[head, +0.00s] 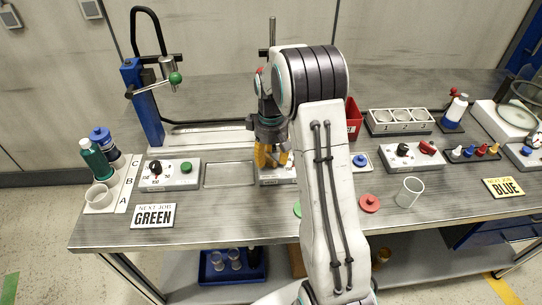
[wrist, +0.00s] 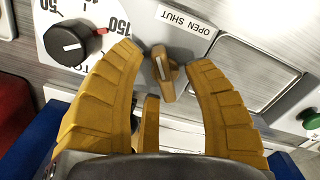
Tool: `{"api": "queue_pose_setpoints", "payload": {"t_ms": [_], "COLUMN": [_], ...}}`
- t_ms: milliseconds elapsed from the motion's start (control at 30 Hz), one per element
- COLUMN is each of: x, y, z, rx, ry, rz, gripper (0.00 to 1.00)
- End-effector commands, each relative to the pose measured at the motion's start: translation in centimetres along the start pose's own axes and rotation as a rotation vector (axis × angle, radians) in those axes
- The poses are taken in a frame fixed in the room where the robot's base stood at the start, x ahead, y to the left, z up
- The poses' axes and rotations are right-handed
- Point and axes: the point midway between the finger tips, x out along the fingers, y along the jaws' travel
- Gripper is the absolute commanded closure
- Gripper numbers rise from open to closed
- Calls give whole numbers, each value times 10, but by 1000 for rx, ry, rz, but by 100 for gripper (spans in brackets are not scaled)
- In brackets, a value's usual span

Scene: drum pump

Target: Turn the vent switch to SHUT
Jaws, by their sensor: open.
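The vent switch (wrist: 163,73) is a small tan lever with a pale line on it, in the upper middle of the wrist view. A white label (wrist: 187,21) reading OPEN SHUT lies just above it. The lever stands near upright in the picture; which word it points to I cannot tell. My gripper (wrist: 165,62) is open, its yellow fingers on either side of the switch, with gaps to it. In the head view my gripper (head: 270,155) is over a grey control box (head: 277,179), and it and my arm hide the switch.
A black knob (wrist: 72,43) on a dial marked 50 and 150 sits close left of the left finger. A square metal plate (wrist: 243,70) lies to the right, a green button (wrist: 310,118) beyond it. A red bin (head: 353,117) and a clear cup (head: 409,192) stand right of my arm.

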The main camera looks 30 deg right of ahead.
Motion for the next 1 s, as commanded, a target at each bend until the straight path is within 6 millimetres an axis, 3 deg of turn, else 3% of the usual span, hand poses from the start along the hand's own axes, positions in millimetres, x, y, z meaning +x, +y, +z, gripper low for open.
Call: {"api": "queue_pose_setpoints", "payload": {"t_ms": [333, 700, 1000], "x": [-13, -75, -110], "y": [1, 1, 0], "z": [-1, -1, -1], "rx": [1, 0, 0], "ry": [4, 5, 2], "rz": [2, 3, 1], "gripper": [54, 54, 54]}}
